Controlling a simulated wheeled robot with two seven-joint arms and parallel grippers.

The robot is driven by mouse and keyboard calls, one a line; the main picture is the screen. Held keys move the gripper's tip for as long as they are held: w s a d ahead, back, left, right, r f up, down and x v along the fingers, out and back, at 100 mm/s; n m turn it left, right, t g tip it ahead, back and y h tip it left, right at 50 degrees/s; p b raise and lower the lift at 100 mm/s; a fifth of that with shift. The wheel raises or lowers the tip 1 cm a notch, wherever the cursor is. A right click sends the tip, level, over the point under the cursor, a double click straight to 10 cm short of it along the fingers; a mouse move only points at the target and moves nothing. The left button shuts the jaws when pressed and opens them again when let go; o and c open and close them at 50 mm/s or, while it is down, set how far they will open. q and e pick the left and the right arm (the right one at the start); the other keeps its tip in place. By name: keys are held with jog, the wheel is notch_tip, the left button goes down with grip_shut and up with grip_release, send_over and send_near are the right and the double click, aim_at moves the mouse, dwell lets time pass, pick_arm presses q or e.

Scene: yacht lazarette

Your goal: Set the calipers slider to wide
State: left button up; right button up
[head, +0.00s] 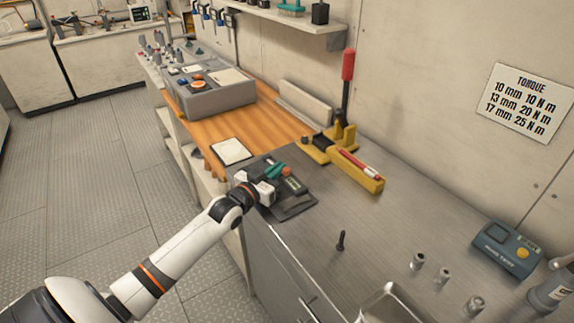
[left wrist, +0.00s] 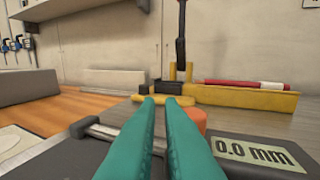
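The calipers (head: 293,207) lie on the grey metal counter, a dark flat device with a small display (head: 293,184). In the left wrist view the display (left wrist: 255,153) reads 0.0 mm. An orange slider knob (head: 286,171) stands on the device; it also shows in the left wrist view (left wrist: 194,118), partly hidden behind the right finger. A pale rail (left wrist: 103,132) runs to the left. My left gripper (head: 278,169) is low over the calipers, its teal fingers (left wrist: 162,100) a narrow gap apart with nothing seen between them. The knob is beside the right finger; contact is unclear. My right gripper is out of view.
A yellow lever tool (head: 330,144) with a red handle stands behind, beside a yellow holder with a red pen (head: 356,160). A white pad (head: 231,151) and a grey box (head: 215,97) lie left. A dark peg (head: 341,241), sockets (head: 418,261) and a blue tester (head: 507,247) stand right.

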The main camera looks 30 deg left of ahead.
pick_arm(q)
jog(key=shift+s+d+f+p, duration=0.2)
jog(key=shift+s+d, duration=0.05)
jog(key=shift+s, duration=0.25)
jog(key=shift+s+d+f+p, duration=0.15)
jog(key=shift+s+d+f, duration=0.1)
jog(key=shift+s, duration=0.25)
jog(key=shift+c, duration=0.3)
jog(key=o, duration=0.4)
jog(key=s, duration=0.1)
jog(key=s+r+p, duration=0.1)
jog(key=shift+s+d, duration=0.2)
jog(key=shift+s, duration=0.15)
jog(key=shift+s+r, duration=0.1)
jog(key=shift+s, duration=0.2)
jog(key=shift+s+a+f+p, duration=0.2)
jog(key=shift+s+a+p, duration=0.15)
jog(key=shift+p, duration=0.15)
jog(key=shift+s+a, duration=0.1)
jog(key=shift+s, duration=0.2)
jog(key=shift+s+r+p, duration=0.1)
jog(key=shift+s+p, duration=0.55)
jog(key=shift+s, duration=0.3)
jog(key=shift+s+a+p, duration=0.15)
jog(key=shift+s+p, duration=0.35)
jog(key=shift+s, duration=0.55)
jog(key=shift+s+a+p, duration=0.1)
jog(key=shift+s+p, duration=0.4)
jog(key=shift+s, duration=0.5)
